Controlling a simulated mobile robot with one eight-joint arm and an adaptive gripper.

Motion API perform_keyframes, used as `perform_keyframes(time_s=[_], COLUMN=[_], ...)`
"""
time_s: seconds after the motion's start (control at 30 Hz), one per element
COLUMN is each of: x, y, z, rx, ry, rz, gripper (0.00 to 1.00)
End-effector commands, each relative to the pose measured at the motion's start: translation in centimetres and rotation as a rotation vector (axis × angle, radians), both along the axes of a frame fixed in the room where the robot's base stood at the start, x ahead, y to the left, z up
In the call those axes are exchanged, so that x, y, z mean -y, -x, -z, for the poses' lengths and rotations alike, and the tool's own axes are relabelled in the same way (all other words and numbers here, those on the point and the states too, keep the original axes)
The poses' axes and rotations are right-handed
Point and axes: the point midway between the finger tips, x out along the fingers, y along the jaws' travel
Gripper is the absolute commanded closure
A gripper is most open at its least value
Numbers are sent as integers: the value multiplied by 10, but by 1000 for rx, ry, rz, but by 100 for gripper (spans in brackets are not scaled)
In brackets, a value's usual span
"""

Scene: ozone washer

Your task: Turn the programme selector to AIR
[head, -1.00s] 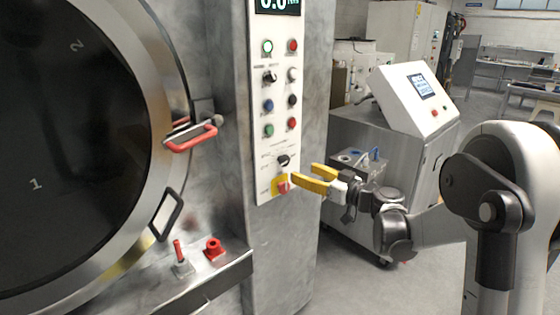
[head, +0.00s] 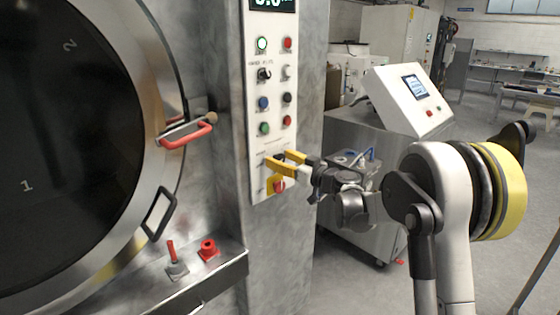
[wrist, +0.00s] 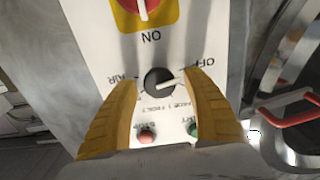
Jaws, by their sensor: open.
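The programme selector is a black round knob (wrist: 158,81) with a white pointer line, on the white control panel. In the wrist view, where the lettering is upside down, the line points right, below the OFF label (wrist: 203,61). The AIR label (wrist: 122,80) is at the knob's left. My gripper (head: 283,161) is open at the lower panel, its yellow fingers on either side of the knob. In the wrist view the gripper (wrist: 160,80) shows gaps between both fingertips and the knob. In the head view the fingers mostly hide the knob.
A red-and-yellow rotary switch (head: 279,186) sits just below the selector; it also shows in the wrist view (wrist: 140,8). Buttons, including a red one (wrist: 147,136) and a green one (wrist: 193,129), are above the selector. The round door's red handle (head: 186,135) is left.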

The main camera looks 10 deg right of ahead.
Motion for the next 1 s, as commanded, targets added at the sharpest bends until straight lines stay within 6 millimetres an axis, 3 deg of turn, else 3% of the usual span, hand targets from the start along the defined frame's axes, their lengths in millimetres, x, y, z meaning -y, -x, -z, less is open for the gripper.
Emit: perform_keyframes(time_s=[0.17,0.33,0.37,0.67,1.0], x=[0,0,0,0,1], y=[0,0,0,0,0], z=[0,0,0,0,0], rx=[0,0,0,-14,-125], ry=[0,0,0,-21,-186], rz=[0,0,0,0,0], gripper=[42,93,95,96,96])
